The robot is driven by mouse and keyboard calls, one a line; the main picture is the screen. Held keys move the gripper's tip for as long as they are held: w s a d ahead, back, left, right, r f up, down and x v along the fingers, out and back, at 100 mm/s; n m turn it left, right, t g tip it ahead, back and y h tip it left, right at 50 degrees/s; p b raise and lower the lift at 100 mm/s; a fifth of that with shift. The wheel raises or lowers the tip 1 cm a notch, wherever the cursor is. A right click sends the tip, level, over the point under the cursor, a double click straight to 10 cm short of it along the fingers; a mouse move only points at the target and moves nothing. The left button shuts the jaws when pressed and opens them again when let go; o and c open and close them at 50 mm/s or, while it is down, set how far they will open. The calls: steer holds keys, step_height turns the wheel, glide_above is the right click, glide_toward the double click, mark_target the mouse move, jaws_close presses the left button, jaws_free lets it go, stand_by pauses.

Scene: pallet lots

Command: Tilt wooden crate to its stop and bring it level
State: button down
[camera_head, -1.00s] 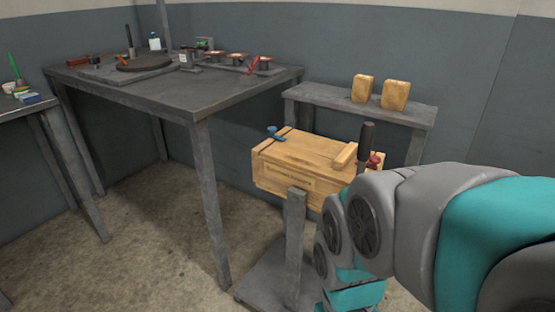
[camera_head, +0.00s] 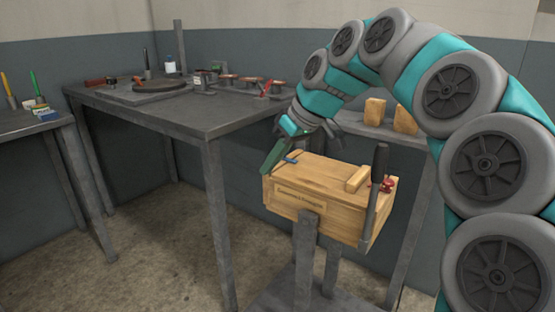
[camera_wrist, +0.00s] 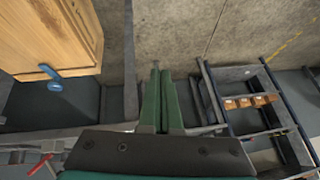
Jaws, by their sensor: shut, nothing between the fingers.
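The wooden crate (camera_head: 290,201) sits on a grey stand (camera_head: 306,262) in the head view, with a wooden block on its lid. A dark upright lever (camera_head: 379,165) and a red knob (camera_head: 388,184) are at its right end. A blue part (camera_head: 291,158) is at its left end. My gripper (camera_head: 268,170) points down beside that left end. In the wrist view its green fingers (camera_wrist: 161,90) are shut together and empty. The crate (camera_wrist: 50,35) and the blue part (camera_wrist: 51,76) show there left of the fingers, apart from them. I cannot tell whether the crate is exactly level.
A grey workbench (camera_head: 215,124) with a round plate and small parts stands to the left. A grey shelf (camera_head: 405,137) with wooden blocks stands behind the crate. A side table (camera_head: 30,122) is at the far left. Bare floor (camera_head: 175,260) lies in front of the workbench.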

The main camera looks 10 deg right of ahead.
steer(key=w+d+r+t, duration=0.1)
steer(key=w+d+r, duration=0.15)
steer(key=w, duration=0.45)
steer(key=n+t, duration=0.1)
steer(key=t, duration=0.1)
glide_above(278, 165)
steer(key=shift+y, duration=0.4)
steer(key=f, duration=0.6)
steer(key=shift+s+a+f, duration=0.1)
steer(key=shift+s+f, duration=0.05)
steer(key=shift+s, duration=0.05)
step_height(278, 165, down, 3)
steer(key=shift+r, duration=0.1)
steer(key=shift+f, duration=0.65)
steer(key=shift+w+f, duration=0.15)
